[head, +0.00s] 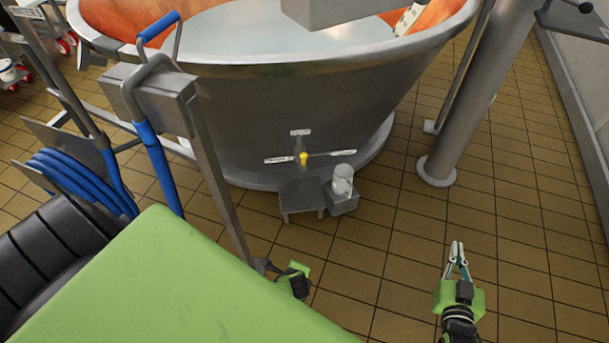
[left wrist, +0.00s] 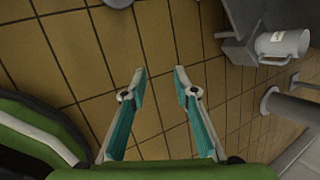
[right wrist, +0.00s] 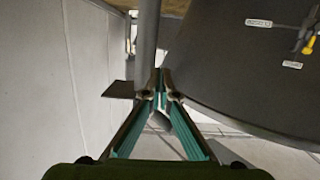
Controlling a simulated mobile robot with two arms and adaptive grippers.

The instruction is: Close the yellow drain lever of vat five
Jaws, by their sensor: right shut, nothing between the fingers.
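The vat (head: 250,110) stands ahead with a grey outer wall and a copper-coloured inside. Low on its front is the drain valve with a small yellow lever (head: 303,159); whether the lever is open or closed is too small to tell. In the right wrist view the yellow lever (right wrist: 310,44) shows at the upper right edge. My right gripper (head: 457,246) is shut and empty, right of the lever and apart from it; it shows in the right wrist view (right wrist: 160,75). My left gripper (left wrist: 160,71) is open and empty above the tiles; in the head view it is partly hidden.
A low grey stool (head: 302,195) stands below the valve, beside a clear jug (head: 343,178) on a grey block. A steel post (head: 460,100) rises at the right. A blue hose (head: 85,180) hangs at the left. The tiled floor between vat and right gripper is clear.

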